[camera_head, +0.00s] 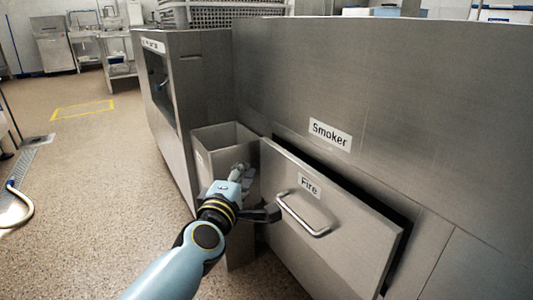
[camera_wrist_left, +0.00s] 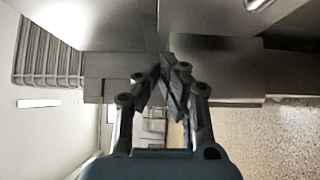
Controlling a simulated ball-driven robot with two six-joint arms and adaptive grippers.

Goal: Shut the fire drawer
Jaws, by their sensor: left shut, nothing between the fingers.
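The fire drawer (camera_head: 345,240) has a steel front with a "Fire" label and a bar handle (camera_head: 303,214). It stands out from the smoker (camera_head: 400,110), with a dark gap along its top and right edges. My left gripper (camera_head: 241,172) is left of the handle, near the drawer front's left edge, and holds nothing. In the left wrist view its dark fingers (camera_wrist_left: 168,72) are together. Whether they touch the drawer or the bin cannot be told. My right gripper is in neither view.
An open-topped steel bin (camera_head: 222,138) stands left of the drawer, behind my left gripper. A steel cabinet (camera_head: 190,100) is behind it, with grey perforated baskets (camera_head: 225,12) above. The speckled floor (camera_head: 110,190) at left is mostly clear. A hose (camera_head: 22,205) lies at the far left.

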